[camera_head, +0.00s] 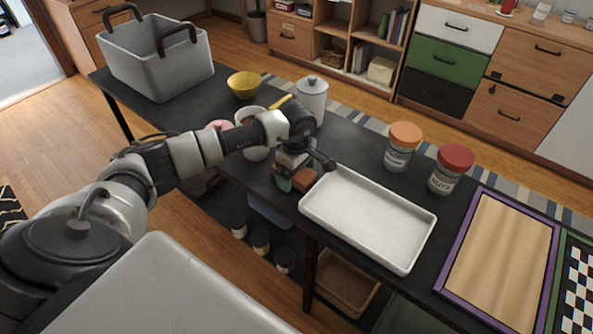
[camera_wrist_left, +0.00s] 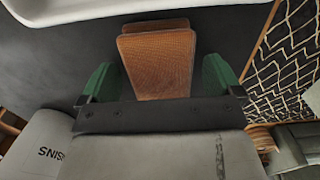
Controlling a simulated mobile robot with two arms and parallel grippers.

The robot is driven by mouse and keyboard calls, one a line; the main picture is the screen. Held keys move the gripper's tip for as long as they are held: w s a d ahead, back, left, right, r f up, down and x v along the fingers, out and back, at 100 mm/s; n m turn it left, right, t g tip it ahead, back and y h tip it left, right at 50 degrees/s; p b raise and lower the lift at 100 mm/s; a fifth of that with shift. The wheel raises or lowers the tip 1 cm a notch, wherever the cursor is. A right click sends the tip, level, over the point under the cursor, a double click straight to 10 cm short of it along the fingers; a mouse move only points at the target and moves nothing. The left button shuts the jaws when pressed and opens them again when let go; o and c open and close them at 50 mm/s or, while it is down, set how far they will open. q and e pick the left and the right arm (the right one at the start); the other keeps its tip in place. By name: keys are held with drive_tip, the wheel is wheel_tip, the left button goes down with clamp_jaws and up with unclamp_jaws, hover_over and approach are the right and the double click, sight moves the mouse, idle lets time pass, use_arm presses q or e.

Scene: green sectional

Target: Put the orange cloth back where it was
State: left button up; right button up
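The orange cloth (camera_head: 303,180) is a small folded brown-orange piece on the dark table (camera_head: 345,160), near its front edge and just left of the white tray (camera_head: 313,206). My left gripper (camera_head: 296,182) is down at the cloth and hides part of it in the head view. In the left wrist view the cloth (camera_wrist_left: 158,62) lies between the two green fingers (camera_wrist_left: 160,82), with a narrow gap on each side, so the gripper looks open around it. Whether the cloth touches the table under the gripper is hidden. My right gripper is not in view.
A grey bin (camera_head: 150,70), a yellow bowl (camera_head: 243,85) and a white canister (camera_head: 313,95) stand to the left and behind. Orange-lidded (camera_head: 398,155) and red-lidded (camera_head: 448,175) jars stand behind the tray. A purple-framed board (camera_head: 500,250) lies right.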

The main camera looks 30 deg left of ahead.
use_arm(q)
drive_tip(key=shift+r, duration=0.1)
wheel_tip(320, 180, up, 12)
idle(0.5)
